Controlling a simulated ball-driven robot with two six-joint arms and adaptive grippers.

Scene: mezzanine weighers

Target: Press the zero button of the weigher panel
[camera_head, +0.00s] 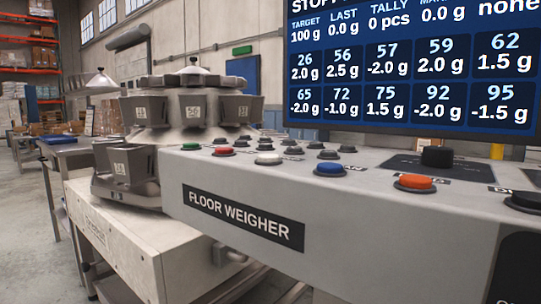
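The weigher panel (225,179) is a pale grey slanted console with a "FLOOR WEIGHER" plate (243,216) on its front. On its top are a green button (191,146), a red button (223,151), a white button (268,158), a blue button (330,168), an orange button (415,181) and a black button (525,200). Several small dark buttons (328,154) sit behind them. The labels beside the buttons are too small or slanted to read, so I cannot tell which is the zero button. Neither of my grippers is in view.
A large blue screen (410,65) with weight figures stands behind the panel. A black knob (437,156) rises from the panel's right part. A multi-head weighing machine (190,110) stands behind left, on a white cabinet (120,235). Open floor (30,230) lies at far left.

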